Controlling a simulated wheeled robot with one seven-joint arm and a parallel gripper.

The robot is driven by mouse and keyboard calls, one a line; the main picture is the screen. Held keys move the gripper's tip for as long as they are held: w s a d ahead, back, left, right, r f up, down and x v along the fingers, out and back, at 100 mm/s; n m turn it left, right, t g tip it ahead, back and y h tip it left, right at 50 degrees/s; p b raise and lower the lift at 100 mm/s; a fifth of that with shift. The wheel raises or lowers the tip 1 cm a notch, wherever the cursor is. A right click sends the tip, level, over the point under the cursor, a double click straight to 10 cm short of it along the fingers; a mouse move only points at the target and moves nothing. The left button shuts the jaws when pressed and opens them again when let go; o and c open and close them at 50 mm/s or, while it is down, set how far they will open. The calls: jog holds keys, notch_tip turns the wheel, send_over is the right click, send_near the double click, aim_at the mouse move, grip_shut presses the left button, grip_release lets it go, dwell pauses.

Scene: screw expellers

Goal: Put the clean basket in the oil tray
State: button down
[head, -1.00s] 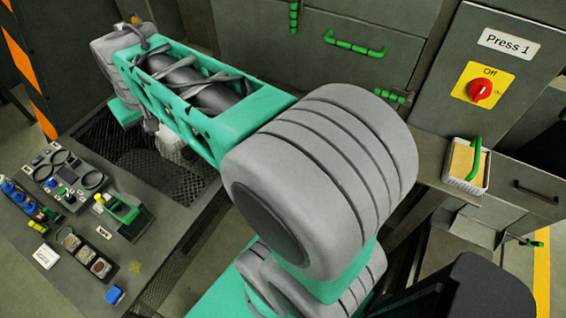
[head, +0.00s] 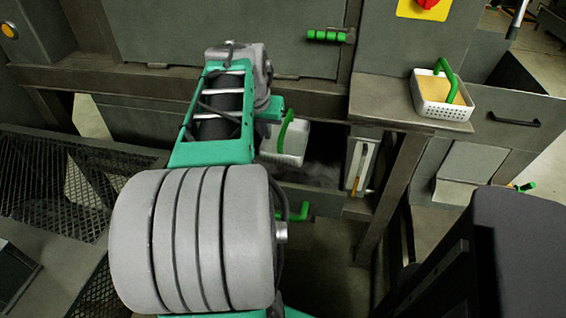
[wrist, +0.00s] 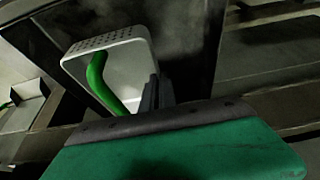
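The clean basket (head: 284,146) is white and empty, with a green handle, and hangs at the end of my arm in front of the press's lower opening. In the wrist view the basket (wrist: 125,62) shows its pale inside and perforated rim. My gripper (wrist: 157,92) shows dark fingers close together by the green handle and appears shut on it. In the head view my gripper is mostly hidden by my wrist. A dark recess below the press, which looks like the oil tray (head: 322,172), lies just beyond and right of the basket; its floor is partly hidden.
Another white basket (head: 430,107) with yellow contents and a green handle stands on the shelf (head: 375,100) at right. A frame leg (head: 392,190) stands below that shelf. A green handle (head: 298,211) sits below the opening. Mesh grating (head: 50,180) lies at left.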

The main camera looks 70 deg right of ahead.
notch_tip(320, 180, down, 9)
jog(key=shift+w+b, duration=0.1)
jog(key=shift+b, duration=0.6)
jog(key=shift+f, duration=0.1)
jog(key=shift+f, duration=0.15)
jog(key=c, duration=1.7)
grip_release()
jog(key=shift+r, duration=0.4)
jog(key=p+v, duration=0.2)
jog(key=v, duration=0.9)
jog(key=shift+a+r, duration=0.2)
jog(key=shift+r, duration=0.15)
